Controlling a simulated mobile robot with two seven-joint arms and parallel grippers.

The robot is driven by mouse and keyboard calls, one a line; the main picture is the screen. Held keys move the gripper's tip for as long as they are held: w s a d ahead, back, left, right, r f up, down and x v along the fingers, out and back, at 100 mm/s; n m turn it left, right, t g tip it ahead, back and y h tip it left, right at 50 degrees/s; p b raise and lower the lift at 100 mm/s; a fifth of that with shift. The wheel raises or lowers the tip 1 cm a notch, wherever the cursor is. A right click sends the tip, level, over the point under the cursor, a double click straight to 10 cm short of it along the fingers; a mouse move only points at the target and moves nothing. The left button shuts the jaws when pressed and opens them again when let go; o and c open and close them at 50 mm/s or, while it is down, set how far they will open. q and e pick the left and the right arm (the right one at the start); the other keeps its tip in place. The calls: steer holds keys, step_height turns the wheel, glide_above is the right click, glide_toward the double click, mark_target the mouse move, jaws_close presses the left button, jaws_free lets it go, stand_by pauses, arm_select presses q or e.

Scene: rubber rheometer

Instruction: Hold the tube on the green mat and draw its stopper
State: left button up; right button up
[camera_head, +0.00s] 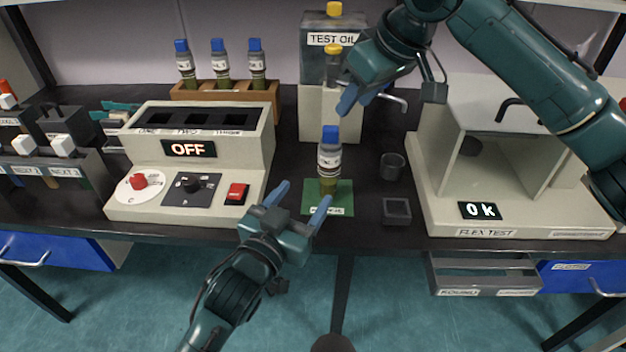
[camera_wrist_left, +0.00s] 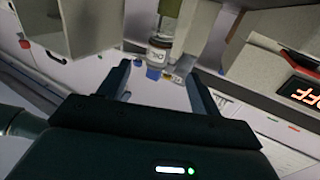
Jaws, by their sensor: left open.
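The tube (camera_head: 329,162) stands upright on the green mat (camera_head: 345,203), with a blue stopper (camera_head: 330,134) in its top and a white label. My left gripper (camera_head: 303,197) is open and empty, in front of and to the left of the tube, low near the table's front edge. In the left wrist view the tube (camera_wrist_left: 160,48) shows upside down, beyond and roughly between the open fingers (camera_wrist_left: 158,78). My right gripper (camera_head: 357,92) is above and behind the tube, apart from the stopper; its jaw gap is hard to make out.
A machine reading OFF (camera_head: 200,175) stands left of the mat. The flex tester (camera_head: 520,215) stands right. A small dark cup (camera_head: 392,165) and square dish (camera_head: 396,210) sit beside the mat. A rack (camera_head: 225,95) with blue-stoppered tubes and the test oil dispenser (camera_head: 318,110) are behind.

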mark_target(325, 166)
arm_select(q)
steer(key=x, duration=1.2)
